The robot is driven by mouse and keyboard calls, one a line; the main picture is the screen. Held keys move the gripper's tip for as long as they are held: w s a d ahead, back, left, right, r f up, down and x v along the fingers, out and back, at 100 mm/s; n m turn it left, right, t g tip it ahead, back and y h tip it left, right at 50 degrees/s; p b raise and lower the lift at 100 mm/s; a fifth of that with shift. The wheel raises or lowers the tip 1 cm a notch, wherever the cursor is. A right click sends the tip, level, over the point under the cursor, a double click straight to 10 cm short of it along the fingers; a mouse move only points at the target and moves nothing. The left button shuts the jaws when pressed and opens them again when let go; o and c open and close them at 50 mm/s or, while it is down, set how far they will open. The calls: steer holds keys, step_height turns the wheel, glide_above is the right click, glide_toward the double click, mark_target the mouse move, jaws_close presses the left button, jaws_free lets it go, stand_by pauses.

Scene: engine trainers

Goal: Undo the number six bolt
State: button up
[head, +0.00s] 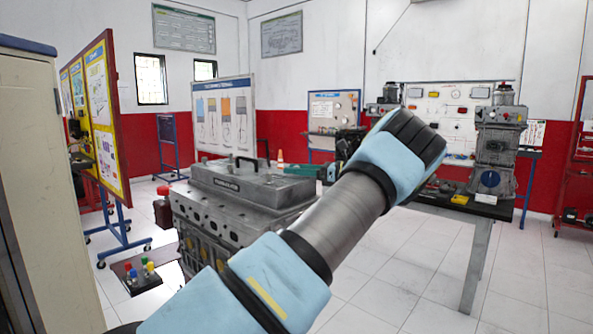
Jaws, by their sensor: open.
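A grey engine block (191,216) stands left of centre in the head view, with a ribbed grey cover (238,184) on top that has a black handle and a dark label. Small round holes or bolt heads run along its upper edge and side, too small to number, so I cannot tell which bolt is number six. My light-blue and grey arm crosses in front of the engine from the bottom to the upper right and hides part of its right side.
A tray with coloured-top bottles (140,277) sits low at the left, near a beige cabinet (45,190). A dark table (468,205) bearing another engine (494,150) stands at the right. Display boards line the walls. White tiled floor (385,295) is open between engine and table.

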steer(key=b+v, duration=0.3)
steer(key=v, duration=0.7)
steer(key=shift+s+d+b, duration=0.15)
steer(key=shift+d+b, duration=0.15)
steer(key=shift+d, duration=0.05)
